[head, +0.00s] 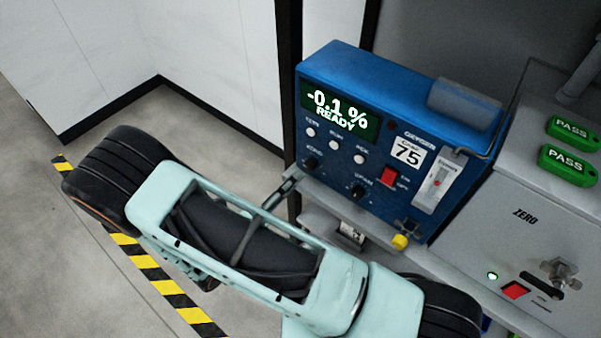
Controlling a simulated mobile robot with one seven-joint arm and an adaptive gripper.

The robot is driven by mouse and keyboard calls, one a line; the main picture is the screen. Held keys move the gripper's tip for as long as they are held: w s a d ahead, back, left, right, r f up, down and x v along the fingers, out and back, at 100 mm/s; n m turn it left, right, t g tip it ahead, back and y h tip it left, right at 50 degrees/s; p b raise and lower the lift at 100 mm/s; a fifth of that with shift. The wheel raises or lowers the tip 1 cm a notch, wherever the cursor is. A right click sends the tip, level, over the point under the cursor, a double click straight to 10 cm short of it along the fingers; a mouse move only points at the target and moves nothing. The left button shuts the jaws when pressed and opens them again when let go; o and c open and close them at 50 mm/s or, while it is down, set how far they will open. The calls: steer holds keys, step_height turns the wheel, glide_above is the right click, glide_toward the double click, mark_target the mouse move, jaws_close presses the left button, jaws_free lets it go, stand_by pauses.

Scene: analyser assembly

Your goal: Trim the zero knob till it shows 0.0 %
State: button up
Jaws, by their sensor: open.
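The blue analyser (385,82) stands at centre right. Its display (338,110) reads -0.1 % with READY beneath. Two dark knobs sit low on its front, a left one (312,163) and a right one (360,192). Their small labels are too blurred to read surely, so I cannot tell by label which is the zero knob. My gripper (290,180) is mostly hidden behind my pale green arm. Only a slim grey finger part shows, just below and left of the left knob. It looks open, and I cannot tell whether it touches the knob.
White buttons (334,144), a red switch (390,177) and a yellow-tipped fitting (400,242) are also on or below the analyser's front. A grey panel marked ZERO (500,240) with green PASS tags (568,165) stands right. Open floor (60,270) lies left.

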steer(key=v, duration=0.7)
steer(key=shift+s+a, duration=0.1)
